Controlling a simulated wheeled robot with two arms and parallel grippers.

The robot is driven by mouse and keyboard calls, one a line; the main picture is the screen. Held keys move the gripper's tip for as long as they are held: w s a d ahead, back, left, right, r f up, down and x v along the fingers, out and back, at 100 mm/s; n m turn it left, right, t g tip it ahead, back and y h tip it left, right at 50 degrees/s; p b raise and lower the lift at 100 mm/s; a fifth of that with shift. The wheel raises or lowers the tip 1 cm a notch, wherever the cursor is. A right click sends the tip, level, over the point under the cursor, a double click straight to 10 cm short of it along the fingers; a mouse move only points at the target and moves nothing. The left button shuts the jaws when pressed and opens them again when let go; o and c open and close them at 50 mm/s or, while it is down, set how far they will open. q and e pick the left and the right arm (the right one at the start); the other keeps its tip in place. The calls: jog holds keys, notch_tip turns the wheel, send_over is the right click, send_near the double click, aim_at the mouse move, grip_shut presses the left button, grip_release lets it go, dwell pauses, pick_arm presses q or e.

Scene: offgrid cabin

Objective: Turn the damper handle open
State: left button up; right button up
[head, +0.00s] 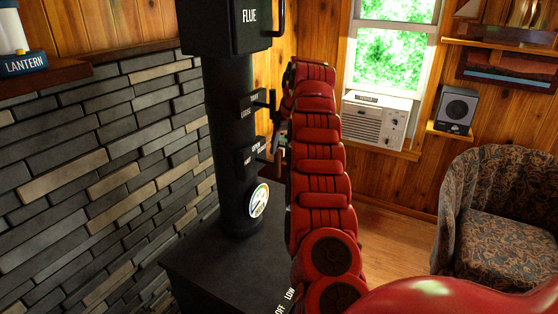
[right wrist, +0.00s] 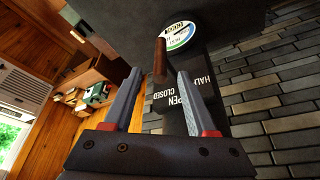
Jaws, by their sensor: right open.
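The black stove pipe (head: 230,130) stands left of centre in the head view, with a damper plate (head: 254,152) low on it, near the dial. In the right wrist view the plate (right wrist: 178,118) carries the words HALF, OPEN and CLOSED. A brown damper handle (right wrist: 160,58) rises from it; its setting is unclear. My right gripper (right wrist: 159,74) is open, its fingers on either side of the handle with visible gaps in the picture. In the head view the right gripper (head: 277,150) is at the plate, partly hidden by my red arm. My left gripper is out of view.
A round dial (head: 259,199) sits on the pipe below the plate; another labelled plate (head: 251,103) and the FLUE box (head: 225,28) are above. The black stove top (head: 235,265) lies below. A stone wall (head: 90,170) is left, an armchair (head: 500,210) right.

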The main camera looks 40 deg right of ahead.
jog(key=d+p+v, duration=0.1)
jog(key=p+v, duration=0.4)
jog(key=v, duration=0.3)
jog(key=shift+s+a+r, duration=0.2)
jog(key=shift+a+r, duration=0.15)
jog(key=shift+a, duration=0.15)
jog(key=shift+f, duration=0.1)
